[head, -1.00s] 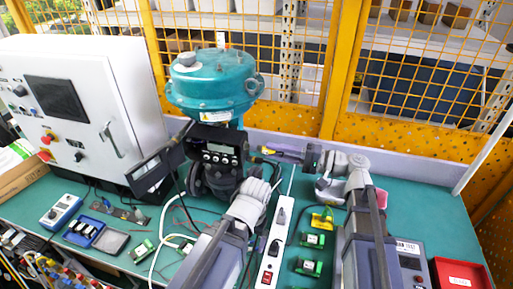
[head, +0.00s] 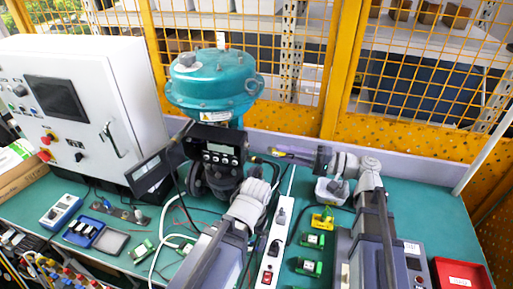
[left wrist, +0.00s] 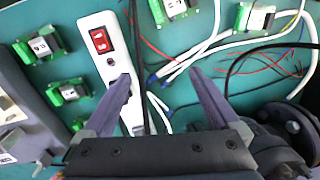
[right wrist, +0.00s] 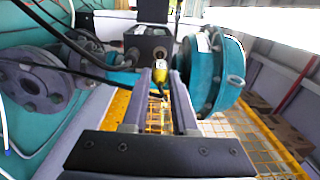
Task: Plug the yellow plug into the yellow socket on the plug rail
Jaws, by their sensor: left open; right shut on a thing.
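My right gripper (head: 278,152) is shut on a small yellow plug, held in the air to the right of the teal valve's black positioner. In the right wrist view the yellow plug (right wrist: 160,72) shows between the right fingertips (right wrist: 162,80), in front of the dark positioner box (right wrist: 148,45). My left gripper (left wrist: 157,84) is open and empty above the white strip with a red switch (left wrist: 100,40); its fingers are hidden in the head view. I cannot make out the yellow socket for certain.
Several green connectors (head: 307,267) stand right of the white strip (head: 272,248). White and red cables lie left of it. The teal valve (head: 213,85) stands behind, a white cabinet (head: 85,105) is at left, and a red tray (head: 461,274) at right.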

